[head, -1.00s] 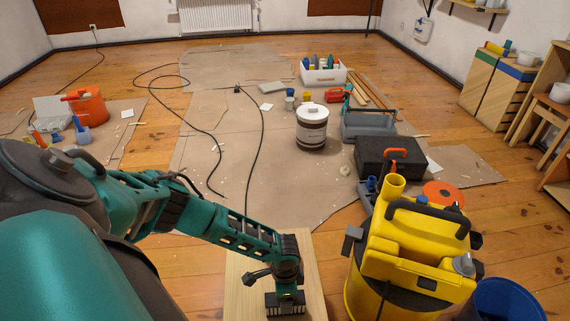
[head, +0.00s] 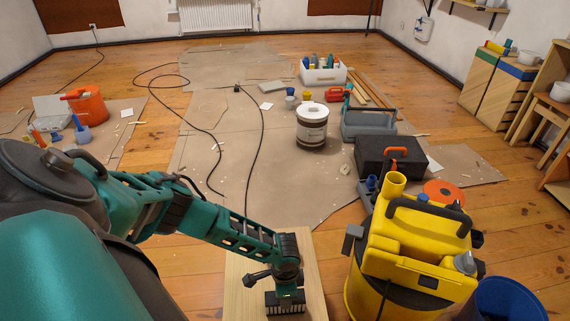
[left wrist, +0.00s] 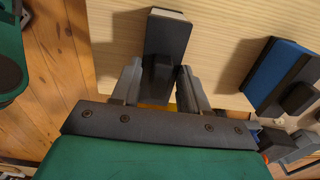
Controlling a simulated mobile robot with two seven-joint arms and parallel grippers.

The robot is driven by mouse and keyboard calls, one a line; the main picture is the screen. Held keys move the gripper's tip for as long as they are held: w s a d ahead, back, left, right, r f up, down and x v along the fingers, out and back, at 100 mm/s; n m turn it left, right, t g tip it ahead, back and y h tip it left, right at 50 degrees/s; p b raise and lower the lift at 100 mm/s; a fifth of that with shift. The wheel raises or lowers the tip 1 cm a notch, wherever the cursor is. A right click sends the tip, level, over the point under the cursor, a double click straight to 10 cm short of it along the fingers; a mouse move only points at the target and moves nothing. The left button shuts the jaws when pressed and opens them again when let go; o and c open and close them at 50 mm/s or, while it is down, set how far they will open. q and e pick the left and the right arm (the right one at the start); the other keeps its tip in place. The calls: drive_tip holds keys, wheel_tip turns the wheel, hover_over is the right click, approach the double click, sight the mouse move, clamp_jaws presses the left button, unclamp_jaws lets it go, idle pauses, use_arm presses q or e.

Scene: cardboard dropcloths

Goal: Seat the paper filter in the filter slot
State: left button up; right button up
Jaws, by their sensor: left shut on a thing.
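My left gripper (head: 286,290) reaches down over a pale wooden board (head: 240,285) at the bottom of the head view. In the left wrist view the gripper (left wrist: 158,92) is shut on a dark block with a pale end face (left wrist: 168,35). The fingers hide part of it. I cannot make out the filter slot clearly. My right gripper is in neither view.
A yellow vacuum (head: 415,250) stands right of the board, with a blue bucket (head: 510,300) beside it. Cables (head: 262,125) cross the cardboard (head: 215,150).

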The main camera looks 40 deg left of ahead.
use_arm(q)
clamp_jaws()
drive_tip(key=shift+r, duration=0.1)
